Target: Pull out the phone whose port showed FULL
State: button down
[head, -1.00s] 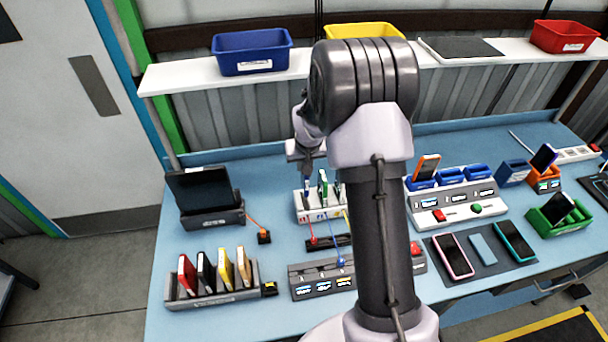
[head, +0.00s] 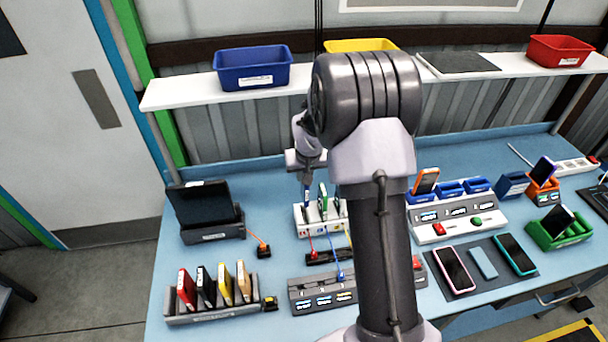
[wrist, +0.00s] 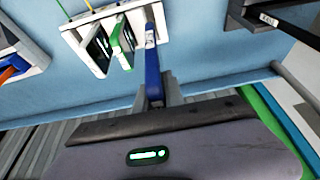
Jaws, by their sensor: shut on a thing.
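My gripper (wrist: 157,98) is shut on a slim blue phone (wrist: 152,72) in the wrist view. The phone stands at the end slot of a white rack (wrist: 78,38). Whether its lower end is still in the slot cannot be told. A green-edged phone (wrist: 122,42) and a dark phone with a white and green edge (wrist: 99,48) stand beside it in the rack. In the head view the white rack (head: 312,224) is left of my arm, and the blue phone (head: 306,194) shows below my gripper (head: 307,180). No FULL readout is legible.
A grey hub (head: 310,302) with small lit screens stands in front, with cables running behind it. A grey stand with a dark tablet (head: 203,203) and a rack of several upright items (head: 215,312) are left. A white shelf (head: 190,95) with bins runs above.

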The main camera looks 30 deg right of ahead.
notch_tip(320, 180, up, 8)
jog(key=p, duration=0.4)
jog(key=shift+f, duration=0.15)
jog(key=shift+w+a+f, duration=0.1)
